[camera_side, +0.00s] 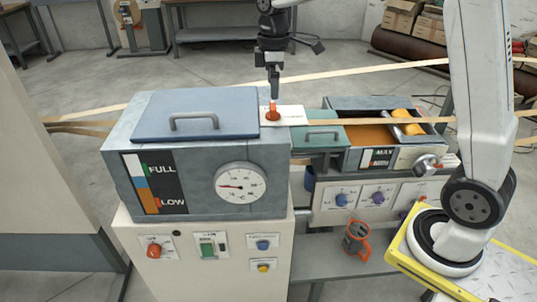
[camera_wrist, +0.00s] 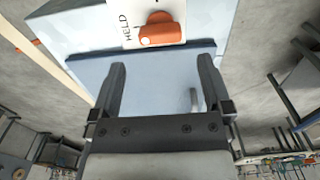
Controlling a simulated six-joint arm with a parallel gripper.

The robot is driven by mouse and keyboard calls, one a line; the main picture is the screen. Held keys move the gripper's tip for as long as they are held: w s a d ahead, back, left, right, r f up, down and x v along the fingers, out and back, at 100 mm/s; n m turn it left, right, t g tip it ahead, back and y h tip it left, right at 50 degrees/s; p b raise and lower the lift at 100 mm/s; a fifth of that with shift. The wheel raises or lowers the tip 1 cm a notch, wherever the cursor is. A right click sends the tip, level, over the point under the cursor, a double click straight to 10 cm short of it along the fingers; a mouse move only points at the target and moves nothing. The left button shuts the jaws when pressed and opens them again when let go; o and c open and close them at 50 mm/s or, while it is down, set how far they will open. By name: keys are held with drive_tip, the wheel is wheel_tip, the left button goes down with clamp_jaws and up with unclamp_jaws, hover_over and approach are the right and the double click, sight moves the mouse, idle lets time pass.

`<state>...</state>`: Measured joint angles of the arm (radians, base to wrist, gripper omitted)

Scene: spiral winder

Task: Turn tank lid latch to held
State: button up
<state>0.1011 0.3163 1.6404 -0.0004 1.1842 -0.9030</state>
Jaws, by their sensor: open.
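The tank lid latch is an orange knob (camera_side: 272,112) on a white plate (camera_side: 291,116) at the right edge of the blue-grey tank lid (camera_side: 205,112). In the wrist view the orange latch (camera_wrist: 161,30) is at the top, with the word HELD printed on its plate to the left. A small white mark shows on the knob's lower left end. My gripper (camera_side: 274,94) points down just above the latch in the side view. In the wrist view my gripper (camera_wrist: 162,62) is open and empty, its fingers apart over the lid, with the latch beyond the tips.
The lid handle (camera_side: 194,121) stands up left of the latch. A tan strip (camera_side: 375,122) runs right from near the latch. A teal lid (camera_side: 320,138) and an open trough holding a yellow roller (camera_side: 407,122) lie right. A gauge (camera_side: 240,183) is on the tank front.

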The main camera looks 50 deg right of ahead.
drive_tip(key=shift+r, duration=1)
drive_tip(key=shift+f, duration=0.1)
drive_tip(key=shift+s+a+f+m, duration=0.1)
drive_tip(key=shift+s+f+m, duration=0.3)
drive_tip(key=shift+m, duration=0.2)
drive_tip(key=s+f+m+y, duration=0.1)
drive_tip(key=m, duration=0.1)
drive_tip(key=s+a+f+m+g+y, duration=0.1)
drive_tip(key=f+m, duration=0.1)
drive_tip(key=m, duration=0.1)
drive_tip(key=s+a+f+m+g, duration=0.1)
drive_tip(key=s+m, duration=0.1)
drive_tip(key=shift+s+f+y, duration=0.1)
drive_tip(key=shift+f+y, duration=0.1)
drive_tip(key=shift+y, duration=0.2)
drive_tip(key=s+a+f+t+h, duration=0.1)
drive_tip(key=s+f+t, duration=0.1)
drive_tip(key=s+f, duration=0.3)
drive_tip(key=s+a+f+m+t+h, duration=0.1)
drive_tip(key=s+f+t, duration=0.1)
drive_tip(key=s+f, duration=0.3)
drive_tip(key=shift+s+a+f+t+h, duration=0.2)
drive_tip(key=shift+s+f+t+h, duration=0.15)
drive_tip(key=shift+s, duration=0.7)
